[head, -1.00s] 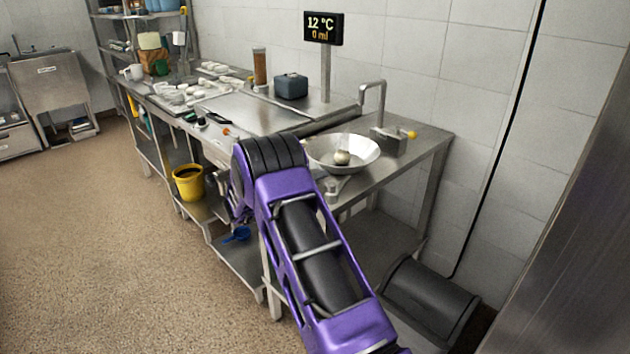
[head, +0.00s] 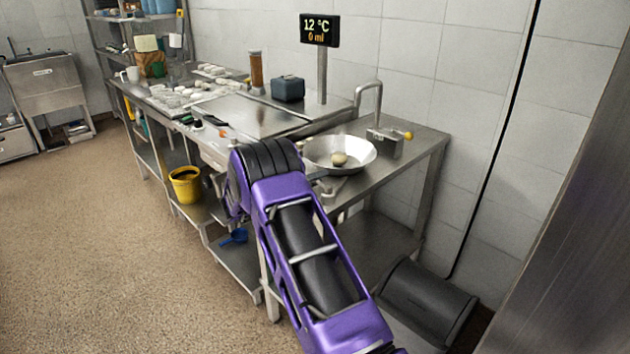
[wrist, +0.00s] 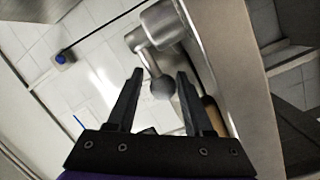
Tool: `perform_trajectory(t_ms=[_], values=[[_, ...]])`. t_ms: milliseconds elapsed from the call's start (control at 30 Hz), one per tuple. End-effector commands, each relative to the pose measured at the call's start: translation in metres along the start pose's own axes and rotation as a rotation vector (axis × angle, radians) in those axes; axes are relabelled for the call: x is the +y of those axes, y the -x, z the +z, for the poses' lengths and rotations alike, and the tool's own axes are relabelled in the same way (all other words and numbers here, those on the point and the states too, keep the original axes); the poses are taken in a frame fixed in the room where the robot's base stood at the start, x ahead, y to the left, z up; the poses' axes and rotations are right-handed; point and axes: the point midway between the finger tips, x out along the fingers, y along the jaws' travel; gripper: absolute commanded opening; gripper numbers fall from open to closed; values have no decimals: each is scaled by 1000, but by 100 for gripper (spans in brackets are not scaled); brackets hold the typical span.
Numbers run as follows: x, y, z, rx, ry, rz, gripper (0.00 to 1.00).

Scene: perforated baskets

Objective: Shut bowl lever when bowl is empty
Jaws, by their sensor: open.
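The steel bowl (head: 365,153) sits at the right part of the counter in the head view. A small round beige thing (head: 339,159) shows at its bottom; I cannot tell whether it is a drain or a loose object. Part of a metal fitting (head: 333,187) shows below the bowl's front, partly behind my arm. In the wrist view, a metal lever with a dark ball knob (wrist: 163,88) hangs from a round steel fitting (wrist: 162,22). My gripper (wrist: 160,73) is open. The knob appears between its fingers, with gaps on both sides; depth is unclear. My arm hides the gripper in the head view.
A curved tap (head: 378,100) stands behind the bowl. A dark bin-like box (head: 428,300) is low at right, and a yellow bucket (head: 186,185) is on the lower shelf. The floor at left is clear.

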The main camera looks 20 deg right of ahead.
Motion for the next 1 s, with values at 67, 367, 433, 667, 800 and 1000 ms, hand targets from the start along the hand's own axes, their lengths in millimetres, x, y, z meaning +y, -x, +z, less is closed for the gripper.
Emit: perform_trajectory(t_ms=[67, 367, 433, 667, 800, 1000], values=[[-4, 2, 3, -1, 7, -9, 66], [-4, 5, 4, 41, 10, -38, 66], [-4, 7, 5, 72, 11, -59, 66], [-1, 13, 8, 207, 8, -148, 66], [1, 18, 10, 297, 7, -210, 66], [5, 23, 14, 429, 5, -298, 66]])
